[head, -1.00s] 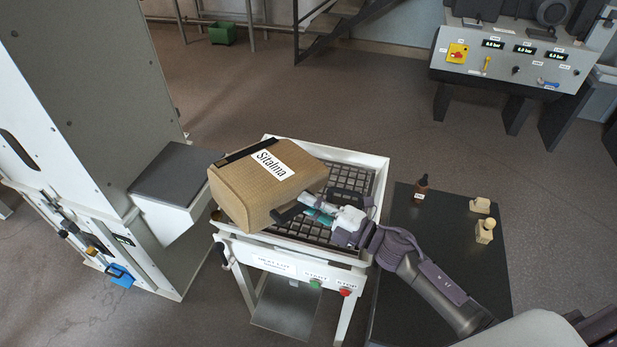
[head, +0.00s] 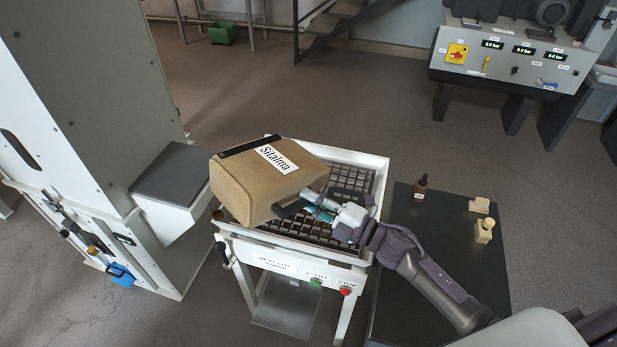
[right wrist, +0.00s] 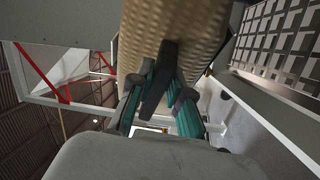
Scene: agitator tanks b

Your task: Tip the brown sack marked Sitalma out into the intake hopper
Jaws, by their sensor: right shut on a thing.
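The brown sack marked Sitalma (head: 250,190) is tilted over the left part of the intake hopper (head: 372,222), its label facing up and a dark strip along its far top edge. The hopper is a white-rimmed box on legs with a dark grid inside. My right gripper (head: 300,208) is shut at the sack's lower right side. In the right wrist view the sack (right wrist: 178,30) fills the top middle, with the gripper fingers (right wrist: 165,85) against a dark strap-like piece in front of it. The sack hides the grid's left part. My left gripper is not in view.
A grey-topped white box (head: 172,180) on a tall cabinet (head: 100,85) stands close to the sack's left. A dark table (head: 440,260) right of the hopper carries a brown bottle (head: 421,188) and two small beige pieces. A control console (head: 510,60) stands at the back right.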

